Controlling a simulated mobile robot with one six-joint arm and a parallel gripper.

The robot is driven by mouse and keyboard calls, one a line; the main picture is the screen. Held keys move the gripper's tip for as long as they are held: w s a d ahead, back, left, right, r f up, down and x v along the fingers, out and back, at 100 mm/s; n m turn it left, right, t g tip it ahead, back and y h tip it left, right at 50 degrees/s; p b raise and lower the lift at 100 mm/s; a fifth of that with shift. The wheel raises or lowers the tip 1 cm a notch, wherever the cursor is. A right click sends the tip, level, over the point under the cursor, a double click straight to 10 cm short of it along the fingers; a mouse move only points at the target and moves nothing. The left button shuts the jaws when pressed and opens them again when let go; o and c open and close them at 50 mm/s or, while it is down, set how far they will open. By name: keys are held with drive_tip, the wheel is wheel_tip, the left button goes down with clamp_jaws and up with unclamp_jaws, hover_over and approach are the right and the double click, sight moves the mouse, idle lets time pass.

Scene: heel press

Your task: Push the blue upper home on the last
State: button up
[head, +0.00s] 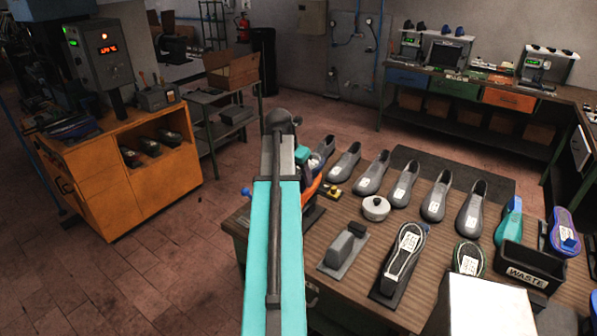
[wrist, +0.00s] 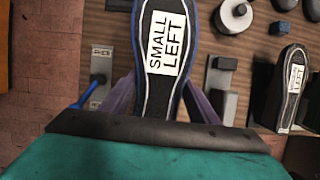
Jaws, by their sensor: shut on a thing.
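In the wrist view a dark sole with a "SMALL LEFT" label, the bottom of the last (wrist: 165,45), faces up close to the camera. The blue upper (wrist: 194,97) shows as a blue and grey rim around it. My gripper (wrist: 162,98) has a grey-purple finger along each side and is shut on the shoe near its lower end in the picture. The grip itself and that end are hidden behind a teal and black part at the bottom of the view. In the head view my arm covers most of the shoe; whether the upper sits flush cannot be seen.
On the bench (head: 350,290) right of my arm are a round white pot (head: 375,208), a grey block on a plate (head: 345,247), a sole-up shoe on a dark base (head: 405,252), and a WASTE bin (head: 525,265). Grey shoes stand in a row behind. Floor lies left.

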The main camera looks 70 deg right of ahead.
drive_tip(key=shift+f+b, duration=0.8)
drive_tip(key=shift+f, duration=1.75)
drive_tip(key=shift+f+b, duration=0.35)
drive_tip(key=shift+f, duration=1)
idle(0.7)
idle(0.7)
drive_tip(key=o, duration=1.2)
drive_tip(key=shift+d, duration=0.1)
drive_tip(key=shift+w+a+r, duration=0.1)
drive_tip(key=shift+a+r, duration=0.25)
drive_tip(key=shift+r, duration=0.2)
drive_tip(key=shift+b+v, duration=1.9)
drive_tip(key=shift+v, duration=4.35)
